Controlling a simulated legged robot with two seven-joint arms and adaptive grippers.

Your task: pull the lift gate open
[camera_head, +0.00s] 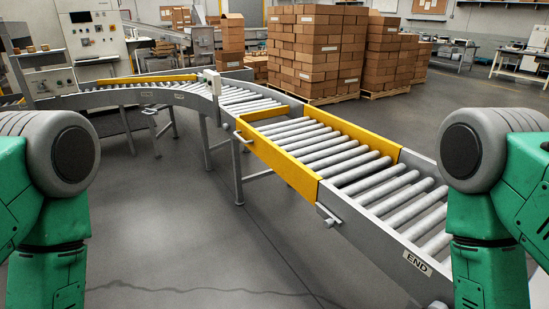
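The lift gate (281,162) looks to be the yellow-sided section of the roller conveyor, in the middle right of the head view. It lies flat, level with the rollers on both sides of it. A small handle-like bar (241,137) sticks out at its near left corner. A latch-like metal piece (327,215) sits on the side rail at its right end. Only my green and grey arm links show at the left and right edges, well apart from the gate. Neither gripper is in view.
A grey end section of the conveyor (418,262), marked END, runs toward the lower right. A curved conveyor (190,88) leads off to the left on legs. Stacked cardboard boxes (318,50) stand on pallets behind. The grey floor (180,235) in front is clear.

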